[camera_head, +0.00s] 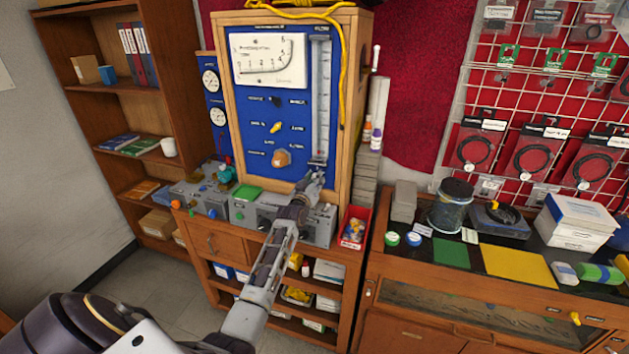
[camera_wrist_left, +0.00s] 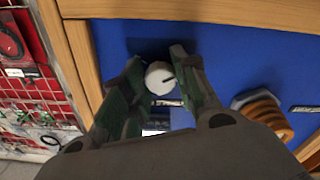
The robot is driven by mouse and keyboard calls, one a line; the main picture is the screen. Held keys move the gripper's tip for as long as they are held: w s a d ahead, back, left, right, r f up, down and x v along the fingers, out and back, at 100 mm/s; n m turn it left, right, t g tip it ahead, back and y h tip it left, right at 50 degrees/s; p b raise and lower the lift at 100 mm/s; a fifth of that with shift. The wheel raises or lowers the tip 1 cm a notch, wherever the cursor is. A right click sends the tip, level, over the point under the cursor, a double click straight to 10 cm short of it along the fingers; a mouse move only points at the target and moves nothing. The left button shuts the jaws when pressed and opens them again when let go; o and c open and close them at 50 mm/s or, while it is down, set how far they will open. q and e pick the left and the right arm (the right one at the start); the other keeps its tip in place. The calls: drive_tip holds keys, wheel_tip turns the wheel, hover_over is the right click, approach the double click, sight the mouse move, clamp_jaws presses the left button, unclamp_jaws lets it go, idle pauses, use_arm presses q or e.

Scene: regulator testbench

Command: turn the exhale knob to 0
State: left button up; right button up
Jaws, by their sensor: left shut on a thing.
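A round white knob (camera_wrist_left: 158,78) with a dark pointer mark sits on the blue panel (camera_wrist_left: 232,45). Its label is not readable, so I cannot tell by text that it is the exhale knob. My left gripper (camera_wrist_left: 158,75) has its green-padded fingers closed on both sides of this knob. In the head view my left gripper (camera_head: 316,174) reaches the lower right of the blue panel (camera_head: 250,115) and mostly hides the knob. An orange-brown knob (camera_head: 281,158) is left of the gripper; it also shows in the left wrist view (camera_wrist_left: 265,113). My right gripper is not in view.
The panel's wooden frame (camera_head: 352,100) rises right of the gripper. A red bin (camera_head: 354,228) stands below right. Grey boxes crowd the bench below.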

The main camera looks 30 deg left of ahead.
use_arm(q)
drive_tip(key=shift+f, duration=0.2)
drive_tip(key=o, duration=1)
drive_tip(key=shift+r, duration=0.1)
drive_tip(key=v, duration=1.2)
idle(0.6)
